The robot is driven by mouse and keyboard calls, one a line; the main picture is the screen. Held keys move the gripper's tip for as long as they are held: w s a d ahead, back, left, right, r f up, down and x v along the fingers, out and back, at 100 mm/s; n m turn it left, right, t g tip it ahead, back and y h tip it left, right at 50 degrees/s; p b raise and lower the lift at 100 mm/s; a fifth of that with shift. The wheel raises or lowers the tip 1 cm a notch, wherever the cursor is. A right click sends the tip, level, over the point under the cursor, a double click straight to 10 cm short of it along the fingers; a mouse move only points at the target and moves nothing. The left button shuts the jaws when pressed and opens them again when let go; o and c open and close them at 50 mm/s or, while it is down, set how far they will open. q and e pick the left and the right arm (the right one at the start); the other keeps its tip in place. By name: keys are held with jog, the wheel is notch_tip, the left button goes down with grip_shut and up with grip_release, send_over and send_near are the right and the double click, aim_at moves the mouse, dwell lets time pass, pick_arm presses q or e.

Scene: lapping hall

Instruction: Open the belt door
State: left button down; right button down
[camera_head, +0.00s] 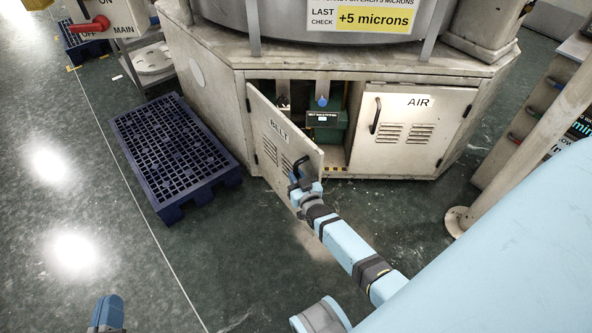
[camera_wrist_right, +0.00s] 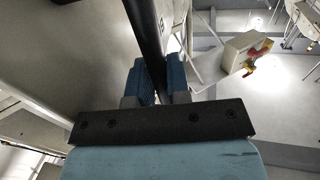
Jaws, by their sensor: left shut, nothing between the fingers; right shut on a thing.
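The belt door (camera_head: 277,137), a pale worn metal panel marked BELT with louvre slots, is hinged at its left edge and stands partly open. Its free edge is swung out from the cabinet, showing the inside. My right gripper (camera_head: 299,177) is at the door's free side, shut on its dark handle. In the right wrist view the dark handle bar (camera_wrist_right: 148,35) passes between the blue fingers of my right gripper (camera_wrist_right: 161,78). My left gripper (camera_head: 108,313) is shut and empty at the bottom left, away from the door.
A green box (camera_head: 327,122) shows inside the opening. The shut air door (camera_head: 413,131) is to its right. A dark blue pallet (camera_head: 172,150) lies on the floor left of the belt door, with floor between them. A post (camera_head: 528,135) stands at the right.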

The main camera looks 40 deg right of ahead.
dwell(0.3)
jog(key=c, duration=1.1)
grip_release()
